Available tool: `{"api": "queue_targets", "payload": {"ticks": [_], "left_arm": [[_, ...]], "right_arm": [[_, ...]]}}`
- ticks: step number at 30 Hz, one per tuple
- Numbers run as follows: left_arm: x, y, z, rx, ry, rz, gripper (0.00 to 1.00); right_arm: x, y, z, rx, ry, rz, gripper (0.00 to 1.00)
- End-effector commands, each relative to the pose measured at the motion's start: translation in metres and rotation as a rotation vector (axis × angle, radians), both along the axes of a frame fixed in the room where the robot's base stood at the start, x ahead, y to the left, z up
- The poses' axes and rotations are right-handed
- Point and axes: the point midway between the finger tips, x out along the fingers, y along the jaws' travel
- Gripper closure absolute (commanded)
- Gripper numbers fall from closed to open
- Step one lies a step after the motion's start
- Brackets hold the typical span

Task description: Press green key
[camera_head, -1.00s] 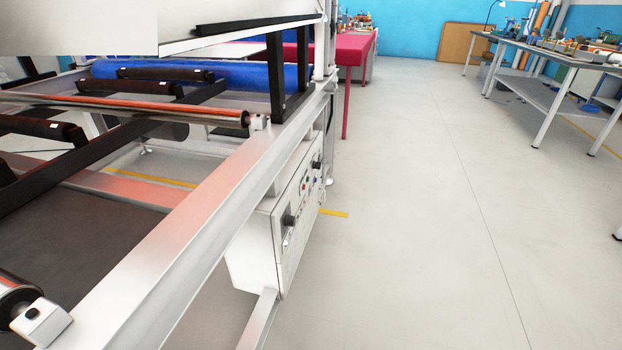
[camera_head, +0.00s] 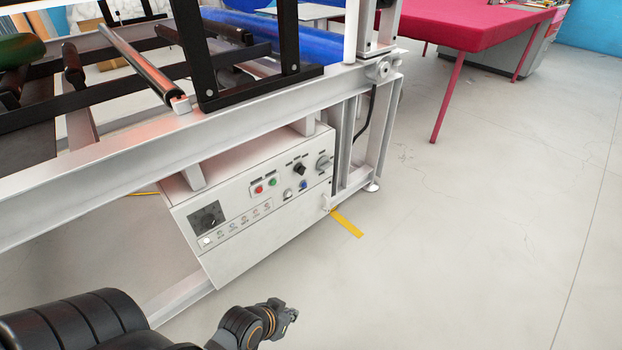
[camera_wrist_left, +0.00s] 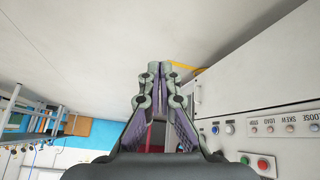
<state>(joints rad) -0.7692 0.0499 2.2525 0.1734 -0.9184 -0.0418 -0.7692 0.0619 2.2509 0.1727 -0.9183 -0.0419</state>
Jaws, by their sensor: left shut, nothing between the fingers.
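The green key (camera_head: 273,182) is a small round button on the white control panel (camera_head: 255,235) under the machine frame, just right of a red button (camera_head: 259,189). In the left wrist view the green key (camera_wrist_left: 245,160) shows at the lower right, beside the red button (camera_wrist_left: 263,165). My left gripper (camera_head: 290,311) is in front of and below the panel, apart from it. In the left wrist view its fingers (camera_wrist_left: 154,68) are together and empty, pointing past the panel. My right gripper is not in view.
The panel also carries black knobs (camera_head: 299,168), a blue button (camera_head: 303,185) and a row of small buttons. The machine's white frame rail (camera_head: 130,154) runs above it. A red table (camera_head: 470,22) stands at the back right. The floor at right is clear.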

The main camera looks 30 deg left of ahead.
Motion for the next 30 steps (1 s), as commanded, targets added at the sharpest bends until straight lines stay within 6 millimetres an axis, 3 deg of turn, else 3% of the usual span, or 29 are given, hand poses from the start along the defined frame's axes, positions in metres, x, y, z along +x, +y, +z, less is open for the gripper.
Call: {"api": "queue_targets", "payload": {"ticks": [11,14,17,21,25,27,30], "left_arm": [[-0.006,0.002,-0.006,0.008,0.016,-0.008,1.0],[0.013,-0.002,-0.004,-0.027,-0.042,0.007,1.0],[0.057,-0.009,0.003,-0.118,-0.185,0.055,1.0],[0.144,-0.003,0.033,-0.304,-0.491,0.214,1.0],[0.209,0.035,0.067,-0.441,-0.766,0.433,1.0],[0.23,0.06,0.081,-0.486,-0.883,0.553,1.0],[0.246,0.093,0.094,-0.524,-1.007,0.701,1.0]], "right_arm": [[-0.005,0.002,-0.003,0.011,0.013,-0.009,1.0],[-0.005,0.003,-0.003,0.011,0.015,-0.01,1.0],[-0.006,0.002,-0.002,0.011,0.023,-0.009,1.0],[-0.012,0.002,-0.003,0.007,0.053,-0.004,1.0],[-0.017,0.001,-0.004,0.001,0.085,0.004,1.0],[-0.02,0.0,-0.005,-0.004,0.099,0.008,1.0],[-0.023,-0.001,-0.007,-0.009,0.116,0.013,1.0]]}}
